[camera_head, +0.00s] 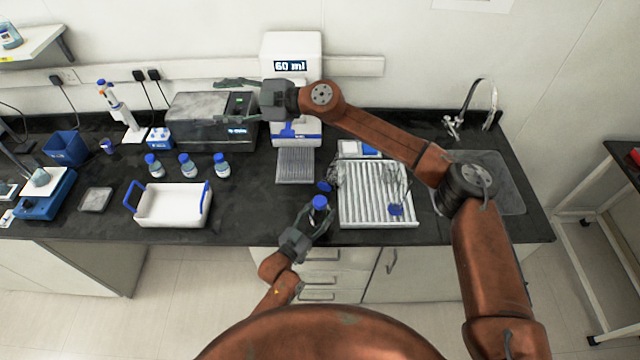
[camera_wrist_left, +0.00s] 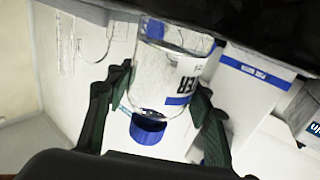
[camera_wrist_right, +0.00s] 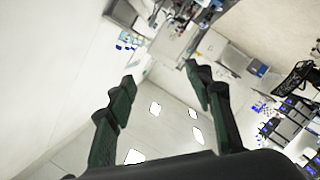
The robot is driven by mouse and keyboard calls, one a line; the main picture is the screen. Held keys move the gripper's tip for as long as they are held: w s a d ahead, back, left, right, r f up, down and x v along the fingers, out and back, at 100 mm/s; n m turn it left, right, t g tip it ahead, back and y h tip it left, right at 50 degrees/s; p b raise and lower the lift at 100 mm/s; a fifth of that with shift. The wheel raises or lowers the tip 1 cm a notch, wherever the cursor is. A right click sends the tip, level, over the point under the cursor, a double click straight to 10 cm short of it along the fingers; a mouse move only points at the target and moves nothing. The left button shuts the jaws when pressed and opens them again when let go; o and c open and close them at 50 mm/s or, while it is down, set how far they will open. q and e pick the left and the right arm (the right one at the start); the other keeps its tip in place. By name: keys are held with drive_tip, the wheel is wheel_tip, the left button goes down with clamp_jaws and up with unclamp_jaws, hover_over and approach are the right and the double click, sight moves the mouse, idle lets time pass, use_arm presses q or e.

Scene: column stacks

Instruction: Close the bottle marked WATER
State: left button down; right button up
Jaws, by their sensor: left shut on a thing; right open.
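The bottle (camera_head: 319,214) is upright in my left gripper (camera_head: 316,224), near the counter's front edge. In the left wrist view the clear bottle (camera_wrist_left: 165,75) is between the fingers, and its label shows the letters "ER"; the rest is turned out of sight. A blue cap (camera_wrist_left: 147,130) sits at its mouth; I cannot tell how tightly it is on. My right gripper (camera_head: 238,83) is open and empty, raised in front of the white dispenser and pointing left. The right wrist view shows nothing between its fingers.
A white drying rack (camera_head: 350,215) is to the right. The dispenser (camera_head: 291,48) reads "60 ml". Several blue-capped bottles (camera_head: 187,166) and a white tray (camera_head: 170,216) are at left.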

drive_tip(key=w+d+r+m+t+h, duration=0.1)
drive_tip(key=w+d+r+t, duration=0.3)
drive_tip(key=w+r+t, duration=0.15)
drive_tip(key=w+d+r+t+h, duration=0.1)
drive_tip(key=w+d+r+t, duration=0.4)
drive_tip(key=w+r, duration=0.15)
drive_tip(key=w+d+f+h, duration=0.8)
drive_tip(key=d+f, duration=0.2)
drive_tip(key=d, duration=0.1)
drive_tip(key=s+d+f+n+g+h, duration=0.3)
drive_tip(key=d+f+n+g, duration=0.1)
drive_tip(key=f, duration=0.4)
drive_tip(key=s+f+n+g, duration=0.3)
drive_tip(key=s+f+n, duration=0.1)
drive_tip(key=s+f, duration=0.3)
drive_tip(key=s+f+n+g+h, duration=0.1)
drive_tip(key=s+f+n+g, duration=0.2)
drive_tip(key=s+f, duration=0.3)
drive_tip(key=s+f+n+g+h, duration=0.1)
drive_tip(key=s+f+n+g, duration=0.2)
drive_tip(key=s+f+n, duration=0.2)
drive_tip(key=shift+s+a+f+g, duration=0.2)
drive_tip(key=shift+s+f, duration=0.45)
drive_tip(key=shift+s, duration=0.1)
drive_tip(key=shift+s+a+f+g, duration=0.15)
drive_tip(key=shift+s+a+f, duration=0.05)
drive_tip(key=shift+s+f, duration=0.5)
drive_tip(key=shift+s+f+n+h, duration=0.2)
drive_tip(key=shift+s+n+h, duration=0.15)
drive_tip(key=shift+s, duration=0.25)
